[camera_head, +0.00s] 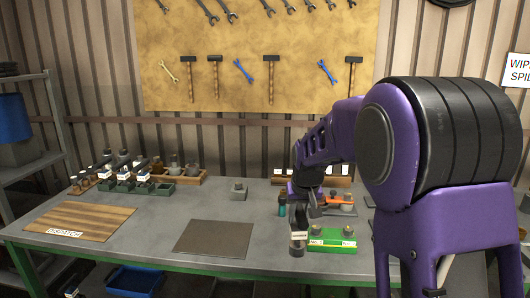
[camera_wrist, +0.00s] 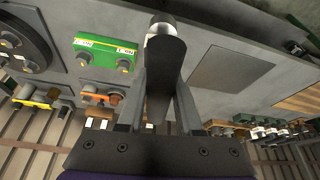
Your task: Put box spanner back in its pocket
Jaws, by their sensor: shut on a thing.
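My gripper (camera_head: 302,208) is over the right part of the bench, pointing down, and is shut on a dark piece with a silver end, which I take for the box spanner (camera_wrist: 165,60). In the wrist view the gripper (camera_wrist: 162,85) has the dark body between its fingers, and the silver end points away from the palm. In the head view a dark piece with a pale band (camera_head: 298,246) shows below the fingers, left of the green block (camera_head: 331,245). I cannot make out the spanner's pocket in either view.
A teal bottle (camera_head: 282,206) stands close left of my gripper. An orange-topped holder (camera_head: 340,211) is behind the green block. A dark mat (camera_head: 214,239) and a wooden board (camera_head: 80,221) lie further left. Several containers stand at the back left. The bench between mat and gripper is clear.

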